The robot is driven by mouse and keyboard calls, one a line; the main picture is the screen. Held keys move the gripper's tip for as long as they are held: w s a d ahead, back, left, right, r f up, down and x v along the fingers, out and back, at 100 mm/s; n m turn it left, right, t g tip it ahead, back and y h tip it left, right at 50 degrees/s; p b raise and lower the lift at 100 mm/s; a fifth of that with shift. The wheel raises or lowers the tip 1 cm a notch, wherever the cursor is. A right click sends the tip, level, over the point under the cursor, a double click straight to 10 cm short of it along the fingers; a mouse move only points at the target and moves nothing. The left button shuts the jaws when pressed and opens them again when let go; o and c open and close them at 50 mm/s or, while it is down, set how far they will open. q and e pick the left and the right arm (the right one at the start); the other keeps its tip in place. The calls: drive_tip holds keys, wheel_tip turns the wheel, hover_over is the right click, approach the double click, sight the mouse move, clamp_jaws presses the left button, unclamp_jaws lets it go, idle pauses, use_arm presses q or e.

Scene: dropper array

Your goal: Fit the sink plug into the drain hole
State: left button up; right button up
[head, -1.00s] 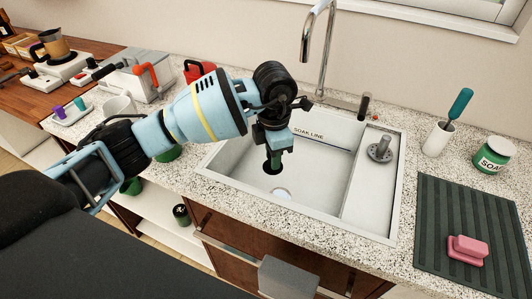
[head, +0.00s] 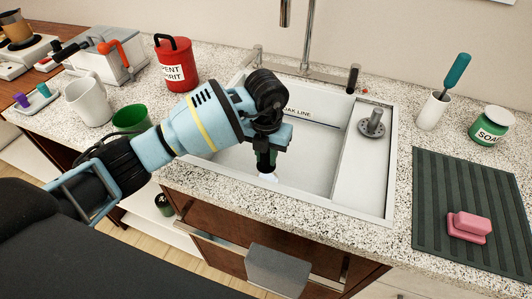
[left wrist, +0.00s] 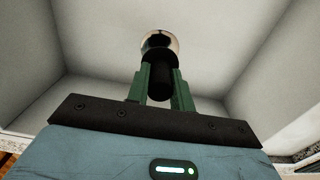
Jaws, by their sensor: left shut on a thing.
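My left gripper (head: 265,157) reaches down into the white sink (head: 318,178). Its green fingers, also seen in the left wrist view (left wrist: 161,88), are shut on the black sink plug (left wrist: 160,78), which stands roughly upright between them. The pale, shiny drain hole (left wrist: 160,44) lies just beyond the plug in the left wrist view. In the head view the drain (head: 268,177) shows as a light patch right under the fingertips, partly hidden by them. I cannot tell whether the plug touches the drain. My right gripper is not in view.
A metal strainer (head: 374,122) stands on the sink's right ledge. The tap (head: 308,45) rises behind the basin. A red can (head: 176,65), green cup (head: 131,118) and white mug (head: 88,102) stand left; a ribbed mat (head: 470,205) with a pink sponge (head: 469,226) lies right.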

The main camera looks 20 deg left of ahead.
sight(266, 166)
use_arm(q)
drive_tip(key=shift+r, duration=0.1)
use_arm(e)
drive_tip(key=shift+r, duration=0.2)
